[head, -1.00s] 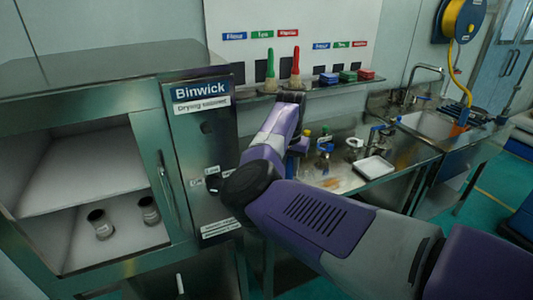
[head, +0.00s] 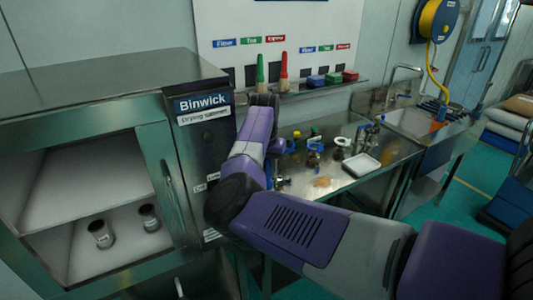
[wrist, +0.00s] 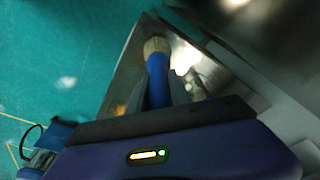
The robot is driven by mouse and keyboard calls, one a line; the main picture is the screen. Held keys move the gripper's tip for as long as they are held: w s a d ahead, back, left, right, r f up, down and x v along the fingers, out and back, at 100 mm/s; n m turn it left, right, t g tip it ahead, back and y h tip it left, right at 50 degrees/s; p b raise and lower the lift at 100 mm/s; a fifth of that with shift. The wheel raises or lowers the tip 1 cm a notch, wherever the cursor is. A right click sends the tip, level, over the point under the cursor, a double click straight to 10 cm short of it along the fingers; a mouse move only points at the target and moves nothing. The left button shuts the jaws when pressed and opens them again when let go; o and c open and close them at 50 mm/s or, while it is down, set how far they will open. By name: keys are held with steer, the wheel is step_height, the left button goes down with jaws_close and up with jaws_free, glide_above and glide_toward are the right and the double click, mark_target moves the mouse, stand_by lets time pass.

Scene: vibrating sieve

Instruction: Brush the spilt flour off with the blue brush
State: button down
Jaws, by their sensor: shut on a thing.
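The blue brush (wrist: 157,82) shows in the wrist view, with a blue handle and pale bristles (wrist: 156,46) pointing away from me. My gripper (head: 283,152) is shut on its handle; the fingers are mostly hidden in both views. In the head view, my gripper is over the left end of the steel bench (head: 335,194), partly behind my arm. A small tan patch (head: 322,182), perhaps the spilt flour, lies on the bench to the right of my gripper. I cannot tell whether the bristles touch anything.
A white tray (head: 361,164) and small fittings stand on the bench. Behind, a shelf holds a green-topped brush (head: 260,70), a red-topped brush (head: 284,68) and coloured blocks. A drying cabinet (head: 110,70) stands at left, a sink (head: 415,122) at right.

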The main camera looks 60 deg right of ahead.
mark_target(268, 161)
step_height(268, 161, up, 3)
steer(key=shift+w+r+p, duration=0.1)
steer(key=shift+r+p, duration=0.1)
steer(key=shift+p, duration=1)
steer(key=shift+r, duration=0.95)
